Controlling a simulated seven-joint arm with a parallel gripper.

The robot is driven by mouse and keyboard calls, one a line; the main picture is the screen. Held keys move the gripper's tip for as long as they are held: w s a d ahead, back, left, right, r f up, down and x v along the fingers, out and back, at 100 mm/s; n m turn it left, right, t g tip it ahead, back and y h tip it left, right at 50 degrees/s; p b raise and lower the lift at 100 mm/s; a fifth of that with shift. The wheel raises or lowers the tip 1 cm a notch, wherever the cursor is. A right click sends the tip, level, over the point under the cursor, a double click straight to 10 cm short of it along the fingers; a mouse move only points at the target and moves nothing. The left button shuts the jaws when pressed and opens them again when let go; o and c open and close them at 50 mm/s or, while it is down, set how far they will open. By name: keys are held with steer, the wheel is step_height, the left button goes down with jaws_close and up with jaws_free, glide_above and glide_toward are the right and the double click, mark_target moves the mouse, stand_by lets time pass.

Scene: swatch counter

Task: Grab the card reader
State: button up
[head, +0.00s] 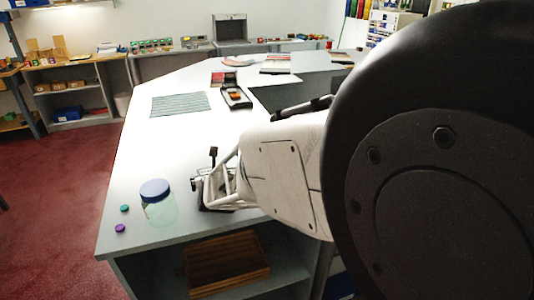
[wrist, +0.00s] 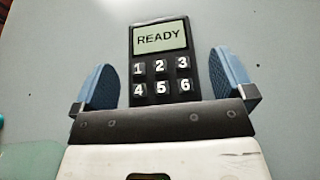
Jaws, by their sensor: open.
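The card reader (wrist: 158,67) is black, with a pale screen reading READY and white number keys. It lies on the counter in the wrist view, and its lower end is hidden behind my gripper's front edge. My gripper (wrist: 163,76) is open, with one blue-padded finger on each side of the reader. There is a gap between each finger and the reader. In the head view my gripper (head: 200,184) is low over the near part of the counter, and my arm largely hides what is beneath it.
A clear jar with a blue lid (head: 157,203) stands left of my gripper, near the counter's front edge. A teal cap (head: 124,208) and a purple cap (head: 120,228) lie beside it. A striped grey sheet (head: 181,104) and a black tray (head: 236,98) lie farther back. The counter between is clear.

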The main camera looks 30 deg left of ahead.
stand_by(0.3)
steer(key=c, duration=1)
steer(key=shift+r, duration=0.2)
steer(key=shift+r, duration=0.6)
steer(key=shift+s+d+r, duration=0.15)
steer(key=shift+r, duration=0.4)
steer(key=shift+s+d+r, duration=0.1)
steer(key=shift+d+r, duration=0.05)
steer(key=shift+r, duration=0.35)
steer(key=s+d, duration=0.3)
steer(key=d, duration=0.1)
steer(key=s+d+r, duration=0.1)
steer(key=s+d, duration=0.2)
steer(key=d, duration=0.1)
steer(key=s+d, duration=0.3)
steer(key=d, duration=0.1)
steer(key=shift+s+r, duration=0.15)
steer(key=shift+s, duration=0.1)
steer(key=shift+w, duration=0.1)
